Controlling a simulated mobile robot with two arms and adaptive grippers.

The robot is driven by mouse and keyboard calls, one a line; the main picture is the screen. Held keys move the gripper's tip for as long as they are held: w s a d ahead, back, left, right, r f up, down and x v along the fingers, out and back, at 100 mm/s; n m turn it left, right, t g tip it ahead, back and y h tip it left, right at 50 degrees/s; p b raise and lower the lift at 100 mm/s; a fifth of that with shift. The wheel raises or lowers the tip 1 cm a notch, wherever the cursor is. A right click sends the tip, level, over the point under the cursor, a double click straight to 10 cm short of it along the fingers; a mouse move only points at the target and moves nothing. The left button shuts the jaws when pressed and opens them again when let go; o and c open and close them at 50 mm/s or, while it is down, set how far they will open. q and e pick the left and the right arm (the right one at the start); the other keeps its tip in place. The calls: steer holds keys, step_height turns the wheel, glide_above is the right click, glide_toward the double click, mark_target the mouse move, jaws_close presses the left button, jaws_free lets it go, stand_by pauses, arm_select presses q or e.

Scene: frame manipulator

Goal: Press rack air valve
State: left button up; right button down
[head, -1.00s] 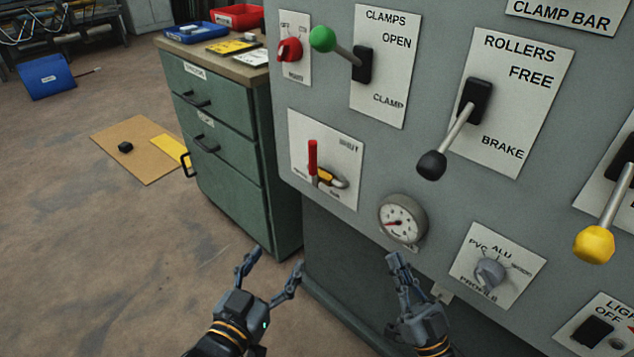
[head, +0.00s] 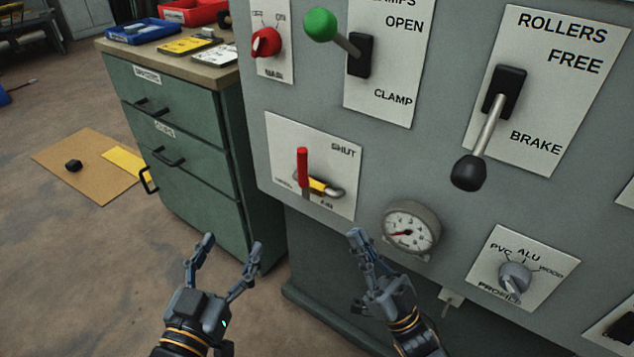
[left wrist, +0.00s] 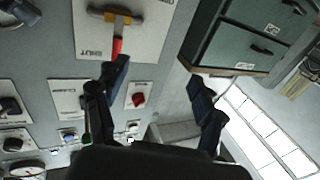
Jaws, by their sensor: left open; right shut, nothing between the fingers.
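The air valve is a red lever (head: 302,168) on a brass-yellow body (head: 322,187), set on a white plate (head: 338,172) low on the grey panel. The red lever stands upright, and the plate reads SHUT at its upper right; its smaller text is unreadable. My left gripper (head: 232,246) is open and empty, below and left of the valve, apart from it. In the left wrist view the red lever (left wrist: 117,47) shows upside down beyond the open fingers (left wrist: 158,85). My right gripper (head: 357,236) is shut and empty, below the valve and left of the gauge.
A round gauge (head: 410,228) and a profile knob (head: 514,277) sit right of the valve. A red switch (head: 266,42), a green-knobbed lever (head: 321,25) and a black-knobbed lever (head: 469,172) are above. A green drawer cabinet (head: 185,150) stands left.

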glide_toward(306, 163)
step_height(306, 163, up, 3)
steer(key=shift+w+a+r+b, duration=0.25)
steer(key=shift+w+a+b, duration=0.2)
steer(key=shift+w+a, duration=0.15)
steer(key=shift+w+a+r+b, duration=0.25)
steer(key=shift+w+a+b, duration=0.2)
steer(key=shift+w, duration=0.2)
arm_select(q)
step_height(306, 163, up, 8)
steer(key=s+t+h, duration=0.1)
steer(key=t, duration=0.3)
steer(key=shift+s+d+f+t+h, duration=0.25)
steer(key=shift+s+d+t+h, duration=0.05)
steer(key=shift+s+t+h, duration=0.1)
arm_select(e)
steer(key=shift+w+a, duration=0.25)
steer(key=shift+a, duration=0.05)
arm_select(q)
steer(key=shift+f, duration=0.1)
